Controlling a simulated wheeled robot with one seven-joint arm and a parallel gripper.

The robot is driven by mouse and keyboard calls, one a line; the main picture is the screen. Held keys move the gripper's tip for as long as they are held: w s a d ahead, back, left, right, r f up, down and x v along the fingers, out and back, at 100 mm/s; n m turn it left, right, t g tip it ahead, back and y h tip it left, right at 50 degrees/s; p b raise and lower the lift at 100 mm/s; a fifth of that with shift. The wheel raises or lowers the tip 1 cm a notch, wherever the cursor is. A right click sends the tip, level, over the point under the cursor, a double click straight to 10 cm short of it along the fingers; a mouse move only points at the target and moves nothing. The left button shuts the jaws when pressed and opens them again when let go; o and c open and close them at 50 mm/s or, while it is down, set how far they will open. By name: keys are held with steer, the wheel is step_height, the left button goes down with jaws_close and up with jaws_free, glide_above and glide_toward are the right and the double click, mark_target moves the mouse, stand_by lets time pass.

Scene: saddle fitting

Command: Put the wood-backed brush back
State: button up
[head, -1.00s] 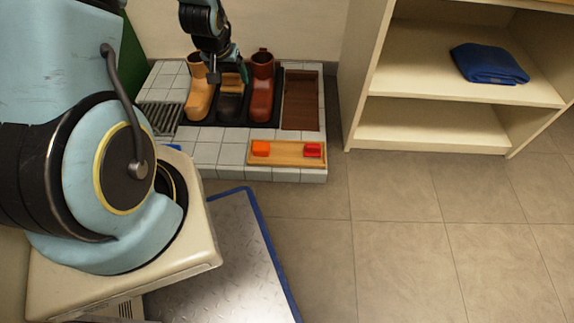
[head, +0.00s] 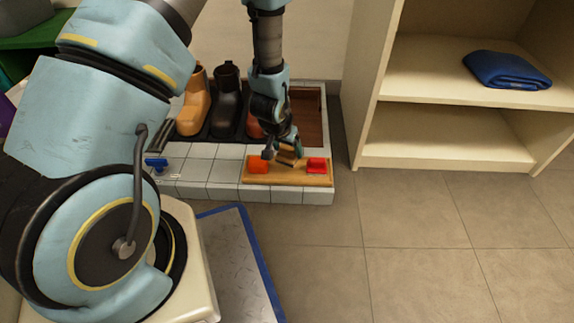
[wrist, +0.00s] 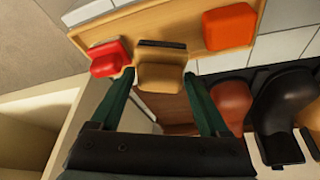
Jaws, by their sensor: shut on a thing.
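My gripper (head: 284,155) points down over the wooden tray (head: 287,181) at the front of the tiled platform. It is shut on the wood-backed brush (head: 290,153), a tan block with a dark band along one edge in the wrist view (wrist: 161,74). The brush is between the orange brush (head: 258,167) and the red brush (head: 317,163). In the wrist view the orange brush (wrist: 229,26) and red brush (wrist: 107,58) flank it, apart from it. I cannot tell whether the held brush touches the tray (wrist: 185,27).
Several boots, including a tan one (head: 195,103) and a dark one (head: 227,105), stand behind the tray. A blue item (head: 157,163) lies on the tiles at left. A shelf unit (head: 430,130) holding a folded blue cloth (head: 507,70) stands right. Open floor lies in front.

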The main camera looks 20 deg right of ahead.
mark_target(285, 155)
step_height(285, 155, down, 4)
steer(key=shift+f+b, duration=0.2)
steer(key=shift+b, duration=0.8)
steer(key=shift+r, duration=0.1)
steer(key=o, duration=1.3)
